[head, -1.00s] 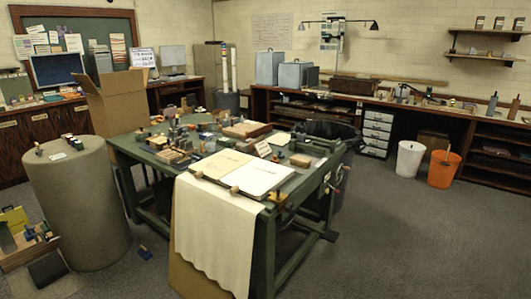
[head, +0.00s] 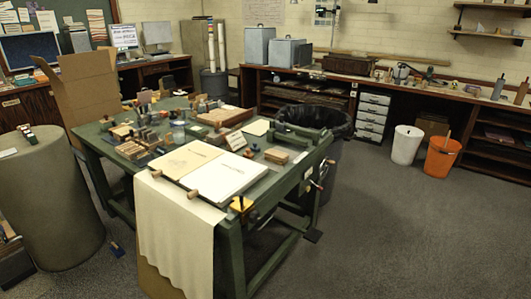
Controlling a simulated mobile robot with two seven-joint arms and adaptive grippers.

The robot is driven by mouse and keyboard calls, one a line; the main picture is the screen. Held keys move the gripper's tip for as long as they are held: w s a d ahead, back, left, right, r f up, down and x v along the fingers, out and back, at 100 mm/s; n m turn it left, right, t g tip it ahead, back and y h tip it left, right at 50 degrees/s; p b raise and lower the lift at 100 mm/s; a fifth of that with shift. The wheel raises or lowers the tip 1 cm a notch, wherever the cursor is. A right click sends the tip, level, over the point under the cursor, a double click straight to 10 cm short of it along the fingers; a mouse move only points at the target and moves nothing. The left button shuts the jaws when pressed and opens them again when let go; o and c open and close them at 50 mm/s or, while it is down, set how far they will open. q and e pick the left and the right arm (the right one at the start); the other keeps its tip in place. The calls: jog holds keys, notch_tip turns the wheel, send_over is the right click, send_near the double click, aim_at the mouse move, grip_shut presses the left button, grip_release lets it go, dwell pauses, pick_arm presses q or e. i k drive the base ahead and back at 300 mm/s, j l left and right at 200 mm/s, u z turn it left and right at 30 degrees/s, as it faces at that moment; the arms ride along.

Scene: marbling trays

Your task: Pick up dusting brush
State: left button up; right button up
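I cannot make out a dusting brush for certain; many items are too small to tell. Small tools and blocks crowd the back and left of the green worktable (head: 262,190). More small items stand on the long back counter (head: 455,92). Neither of my grippers is in view.
An open cardboard box (head: 88,98) stands behind the table's left side. A round grey pedestal (head: 55,205) is at left. A black-lined bin (head: 338,150), a white bucket (head: 406,145) and an orange bucket (head: 441,158) stand to the right. The floor at front right is clear.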

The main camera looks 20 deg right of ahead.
aim_at(277, 157)
jog(key=i+l+u, duration=0.3)
jog(key=l+u, duration=0.15)
jog(key=l, duration=0.45)
jog(key=i+l+u, duration=0.2)
jog(key=l+u, duration=0.25)
jog(key=l, duration=0.5)
jog(key=l+u, duration=0.45)
jog(key=l, duration=0.55)
